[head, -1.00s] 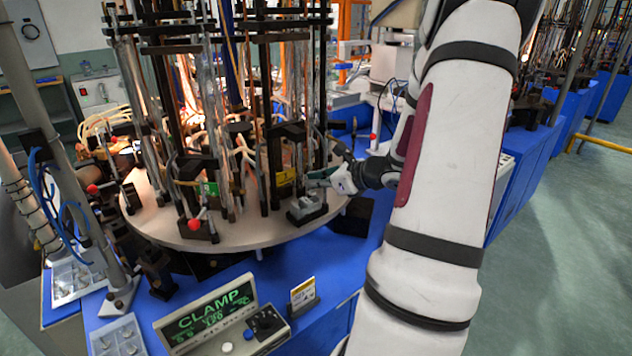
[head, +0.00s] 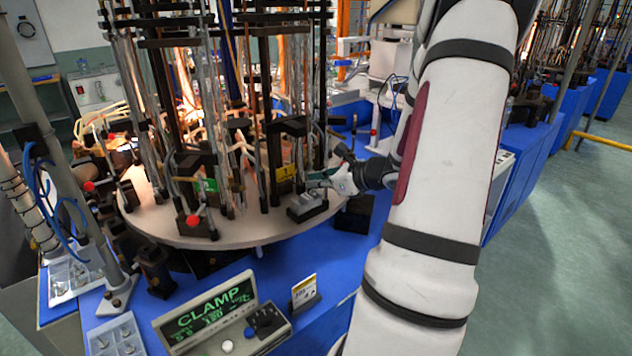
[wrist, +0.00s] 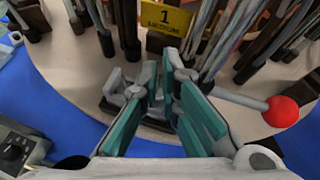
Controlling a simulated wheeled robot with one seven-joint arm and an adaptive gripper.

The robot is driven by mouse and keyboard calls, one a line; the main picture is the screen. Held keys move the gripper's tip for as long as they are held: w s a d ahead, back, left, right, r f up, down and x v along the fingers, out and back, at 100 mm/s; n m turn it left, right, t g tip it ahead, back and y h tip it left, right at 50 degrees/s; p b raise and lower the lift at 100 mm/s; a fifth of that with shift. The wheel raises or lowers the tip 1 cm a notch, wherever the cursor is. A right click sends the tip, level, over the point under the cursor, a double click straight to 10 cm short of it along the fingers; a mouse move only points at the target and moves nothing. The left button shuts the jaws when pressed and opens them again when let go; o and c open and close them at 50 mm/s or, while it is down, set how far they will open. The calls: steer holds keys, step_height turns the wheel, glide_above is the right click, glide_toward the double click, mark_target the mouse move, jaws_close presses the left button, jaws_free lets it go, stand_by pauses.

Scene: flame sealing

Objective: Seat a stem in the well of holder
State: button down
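My gripper (wrist: 163,75) has teal-lined fingers and reaches in over the near right edge of the turntable. It also shows in the head view (head: 318,182). A gap shows between the fingers in the wrist view, and I make out no stem in it. A small grey block (head: 307,206), likely the holder, sits on the turntable's edge just below the fingertips. In the wrist view its grey posts (wrist: 116,80) show beside and behind the left finger. The fingers hide much of it, so I cannot see its well or whether a stem is in it.
The round turntable (head: 240,233) carries crowded rods and black clamps. A yellow "1 MEDIUM" sign (wrist: 166,17) stands just beyond the fingers. A red-knobbed lever (wrist: 281,111) lies to their right. A CLAMP display (head: 208,312) stands in front. Trays with small parts (head: 118,335) lie left.

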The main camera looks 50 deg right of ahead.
steer(key=shift+f+b, duration=0.45)
steer(key=shift+f, duration=0.1)
stand_by(0.5)
steer(key=c, duration=2.1)
jaws_free()
steer(key=shift+s+r, duration=0.2)
steer(key=shift+s, duration=0.05)
steer(key=shift+s+r+p, duration=0.1)
steer(key=shift+s+p, duration=0.2)
steer(key=shift+p, duration=0.05)
steer(key=shift+p+v, duration=0.65)
steer(key=shift+v, duration=0.7)
steer(key=shift+s+r, duration=0.1)
steer(key=shift+s, duration=0.15)
